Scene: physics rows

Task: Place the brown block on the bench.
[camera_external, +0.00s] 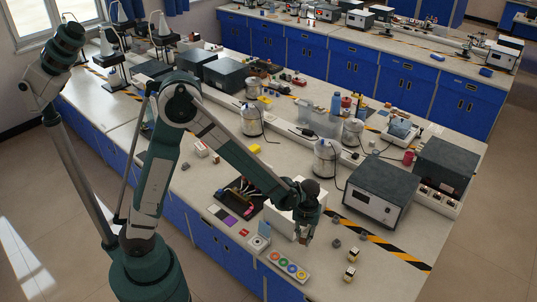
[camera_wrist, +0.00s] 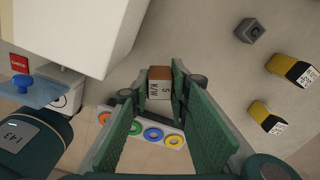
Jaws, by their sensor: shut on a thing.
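The brown block (camera_wrist: 160,74) is between my fingertips in the wrist view; it has a brown side and a pale face with dark print. My gripper (camera_wrist: 164,92) is shut on it, with a green finger on each side. In the external view my gripper (camera_external: 305,232) points down near the front edge of the bench (camera_external: 395,262), with the block (camera_external: 303,240) small at its tips. The gap between block and bench cannot be told clearly.
A white box (camera_external: 283,212) stands close by. Grey blocks (camera_external: 337,243) and yellow-black blocks (camera_external: 351,254) lie to the right. A large grey instrument (camera_external: 380,194) stands behind. Bare bench shows between them.

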